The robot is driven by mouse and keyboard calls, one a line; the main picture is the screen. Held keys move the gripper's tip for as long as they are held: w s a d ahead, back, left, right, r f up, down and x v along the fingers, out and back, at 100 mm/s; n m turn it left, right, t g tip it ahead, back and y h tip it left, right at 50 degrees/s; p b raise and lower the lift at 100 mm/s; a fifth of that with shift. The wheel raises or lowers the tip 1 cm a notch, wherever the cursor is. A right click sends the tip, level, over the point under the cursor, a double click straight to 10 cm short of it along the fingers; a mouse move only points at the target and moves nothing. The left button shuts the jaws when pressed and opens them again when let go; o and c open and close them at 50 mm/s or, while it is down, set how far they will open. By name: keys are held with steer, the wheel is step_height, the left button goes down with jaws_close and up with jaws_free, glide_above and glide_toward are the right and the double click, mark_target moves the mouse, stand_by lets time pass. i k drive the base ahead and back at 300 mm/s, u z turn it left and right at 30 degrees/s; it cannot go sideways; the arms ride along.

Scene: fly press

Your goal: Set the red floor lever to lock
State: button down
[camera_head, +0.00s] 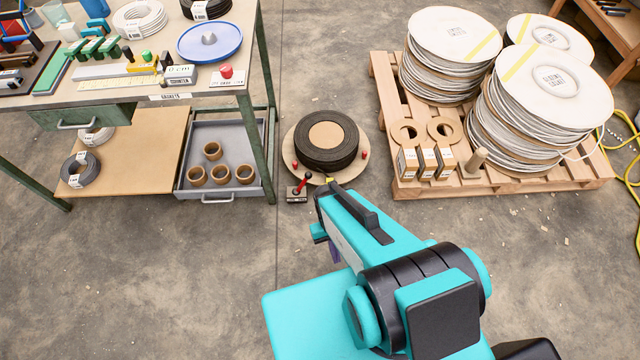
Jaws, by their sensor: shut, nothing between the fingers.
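The red floor lever (303,183) stands on a small base with a pale label (296,194), at the front left edge of a round floor disc. Its red handle leans up and to the right; the label is too small to read. My arm reaches up from the bottom right, and its forward end is close to the lever, to its lower right in the picture. My gripper (334,252) is mostly hidden behind my arm; the little that shows is apart from the lever. It is shut and empty.
The round disc (290,152) carries a black coil (327,140) and red knobs. A workbench (130,98) with a lower shelf and grey drawer (232,131) stands left. A pallet (560,188) with cable reels stands right. The floor at the front left is clear.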

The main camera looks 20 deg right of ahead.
mark_target(308, 175)
steer(key=z, duration=0.55)
steer(key=k, duration=0.2)
steer(key=u, duration=1.45)
steer(key=i, duration=0.65)
steer(key=z, duration=0.05)
